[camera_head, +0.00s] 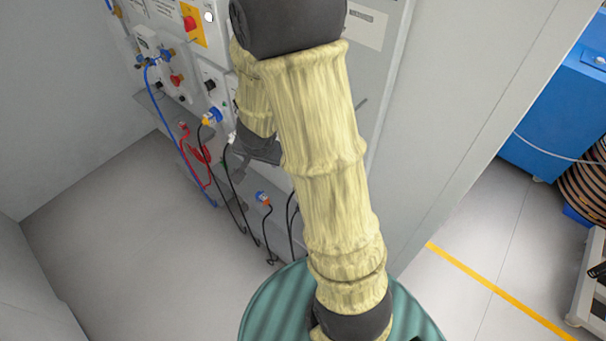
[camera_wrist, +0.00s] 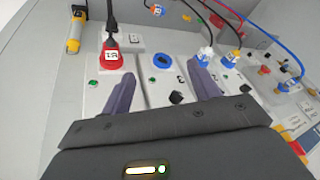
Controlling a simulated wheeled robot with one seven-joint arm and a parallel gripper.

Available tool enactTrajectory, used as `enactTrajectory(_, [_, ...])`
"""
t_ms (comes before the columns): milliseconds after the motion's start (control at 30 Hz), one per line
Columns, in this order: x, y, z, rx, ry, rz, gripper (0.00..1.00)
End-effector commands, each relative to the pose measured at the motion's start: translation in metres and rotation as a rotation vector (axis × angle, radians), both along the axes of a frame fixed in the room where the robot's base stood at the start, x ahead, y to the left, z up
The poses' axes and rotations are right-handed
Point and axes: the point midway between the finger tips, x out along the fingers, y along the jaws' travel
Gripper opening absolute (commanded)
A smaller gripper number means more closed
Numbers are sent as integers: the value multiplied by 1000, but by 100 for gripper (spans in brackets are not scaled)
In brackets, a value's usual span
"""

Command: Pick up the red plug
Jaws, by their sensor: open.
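In the wrist view a red plug (camera_wrist: 112,60) with a white label and a black cable sits on a light grey panel. It is just beyond and left of the tip of the left finger, not between the fingers. My gripper (camera_wrist: 161,72) is open and empty, its two dark fingers pointing toward the panel. In the head view my gripper (camera_head: 258,150) is partly hidden behind my arm, close to the panel. A red plug-like end (camera_head: 184,127) with a coiled red cable shows at the left there; I cannot tell whether it is the same plug.
A blue round socket (camera_wrist: 161,61) lies ahead between the fingers. A yellow-and-grey connector (camera_wrist: 75,32) is at upper left. Open floor (camera_head: 120,250) lies left of the panel.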

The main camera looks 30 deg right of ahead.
Motion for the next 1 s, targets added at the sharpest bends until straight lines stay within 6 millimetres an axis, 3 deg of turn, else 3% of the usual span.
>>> enactTrajectory(167, [3, -28, 4, -48, 49, -230, 61])
enactTrajectory(400, [-13, -51, -5, -107, 151, -465, 61])
enactTrajectory(833, [-18, -55, -10, -115, 172, -507, 61])
enactTrajectory(1000, [-16, -60, -27, -116, 174, -505, 61])
